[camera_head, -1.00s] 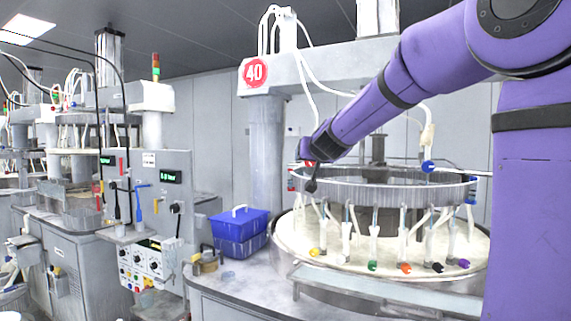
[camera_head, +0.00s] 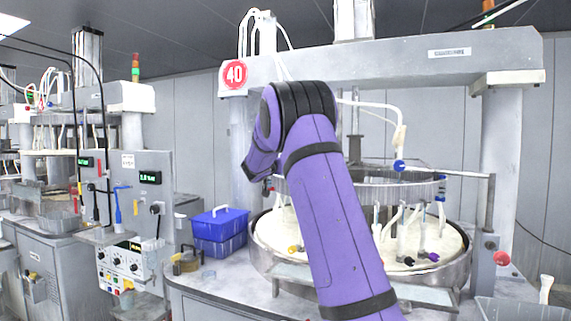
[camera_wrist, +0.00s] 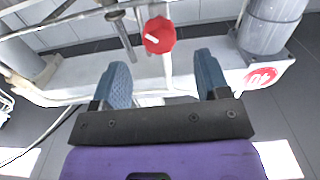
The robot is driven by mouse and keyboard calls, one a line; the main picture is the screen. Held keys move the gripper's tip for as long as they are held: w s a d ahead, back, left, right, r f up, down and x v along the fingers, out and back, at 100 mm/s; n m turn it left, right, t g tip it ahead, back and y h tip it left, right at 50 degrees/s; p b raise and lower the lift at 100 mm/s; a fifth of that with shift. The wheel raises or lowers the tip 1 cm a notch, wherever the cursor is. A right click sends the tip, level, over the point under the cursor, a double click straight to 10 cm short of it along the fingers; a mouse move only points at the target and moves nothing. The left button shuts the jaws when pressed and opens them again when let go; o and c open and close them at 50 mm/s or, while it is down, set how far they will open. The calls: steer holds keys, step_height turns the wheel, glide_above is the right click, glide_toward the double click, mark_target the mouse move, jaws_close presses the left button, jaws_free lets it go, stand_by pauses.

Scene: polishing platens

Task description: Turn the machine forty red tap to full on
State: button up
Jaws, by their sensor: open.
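In the wrist view the red tap (camera_wrist: 159,35) has a round red handle on a pale pipe. It sits ahead of my gripper (camera_wrist: 162,62), between the lines of its two blue-grey fingers and just beyond their tips. The fingers are apart with nothing between them but the pipe behind, and I see no contact with the tap. The round red 40 sign (camera_wrist: 262,77) shows upside down there and upright in the head view (camera_head: 235,74). In the head view my arm covers the tap's area, and the fingers are mostly hidden.
The ring-shaped platen machine (camera_head: 465,265) stands behind my arm, with a blue tap (camera_head: 399,165) on its right pipe. A red knob (camera_head: 502,258) is at the right. A blue box (camera_head: 220,224) sits on the counter. In the wrist view a metal rod (camera_wrist: 122,35) hangs left of the tap.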

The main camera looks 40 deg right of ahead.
steer(key=x, duration=0.8)
steer(key=shift+d, duration=0.2)
steer(key=shift+w, duration=0.1)
steer(key=shift+c, duration=0.3)
steer(key=c, duration=0.9)
